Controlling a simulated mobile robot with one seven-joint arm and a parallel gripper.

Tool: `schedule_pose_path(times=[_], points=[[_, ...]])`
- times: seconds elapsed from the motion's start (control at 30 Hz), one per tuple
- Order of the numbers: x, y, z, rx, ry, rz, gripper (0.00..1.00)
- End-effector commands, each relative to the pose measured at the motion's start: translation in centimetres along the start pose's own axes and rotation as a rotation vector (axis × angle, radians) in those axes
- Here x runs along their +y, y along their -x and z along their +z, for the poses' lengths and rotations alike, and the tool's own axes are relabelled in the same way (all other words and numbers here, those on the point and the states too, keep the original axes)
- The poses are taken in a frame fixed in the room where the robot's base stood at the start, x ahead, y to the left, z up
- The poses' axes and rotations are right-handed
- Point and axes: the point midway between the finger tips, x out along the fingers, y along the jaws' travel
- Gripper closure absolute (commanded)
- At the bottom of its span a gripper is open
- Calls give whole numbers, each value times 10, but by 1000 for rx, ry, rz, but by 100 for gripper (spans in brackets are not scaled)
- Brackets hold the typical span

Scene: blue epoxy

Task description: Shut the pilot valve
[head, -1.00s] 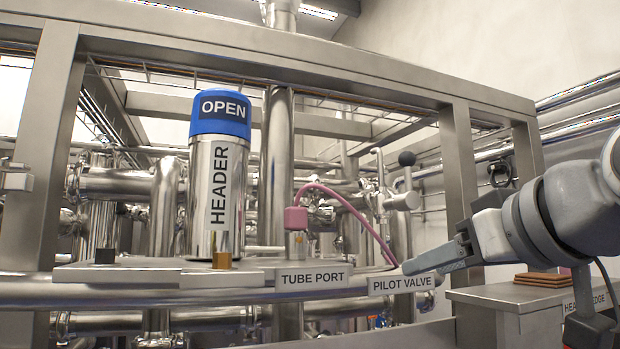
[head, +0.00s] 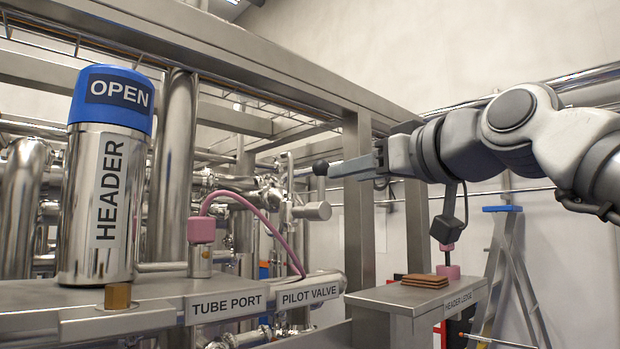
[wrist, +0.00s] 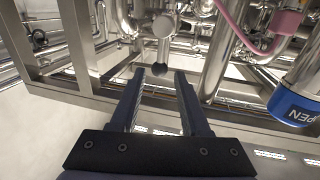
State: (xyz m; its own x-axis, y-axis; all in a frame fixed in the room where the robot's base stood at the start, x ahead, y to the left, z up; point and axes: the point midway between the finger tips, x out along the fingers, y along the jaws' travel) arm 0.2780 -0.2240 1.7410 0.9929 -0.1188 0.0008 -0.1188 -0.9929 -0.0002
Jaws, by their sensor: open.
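The pilot valve shows as a steel cylinder (head: 312,211) with a lever ending in a black ball knob (head: 320,168), behind the label PILOT VALVE (head: 307,295). The knob stands above the cylinder. My gripper (head: 338,170) is level with the knob, its fingers pointing left toward it. In the wrist view, my gripper (wrist: 160,80) is open and empty. The black knob (wrist: 161,69) appears between the fingertips, with the steel cylinder (wrist: 163,26) beyond. I cannot tell whether the fingers reach around the knob.
A steel HEADER cylinder (head: 105,205) with a blue OPEN cap (head: 112,97) stands left. A pink hose (head: 255,212) rises from the tube port. A frame post (head: 359,215) is near my gripper. Brown plates (head: 424,281) lie on the header ledge (head: 390,298). A ladder (head: 500,265) stands right.

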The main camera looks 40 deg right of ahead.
Motion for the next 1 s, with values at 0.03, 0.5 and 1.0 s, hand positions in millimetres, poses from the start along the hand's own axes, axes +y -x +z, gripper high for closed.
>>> schedule_pose_path(times=[0.03,0.5,1.0], points=[[-2,-13,-2,-4,1,-4,54],[-2,-104,-1,-2,-1,-4,54],[0,-119,0,0,0,0,54]])
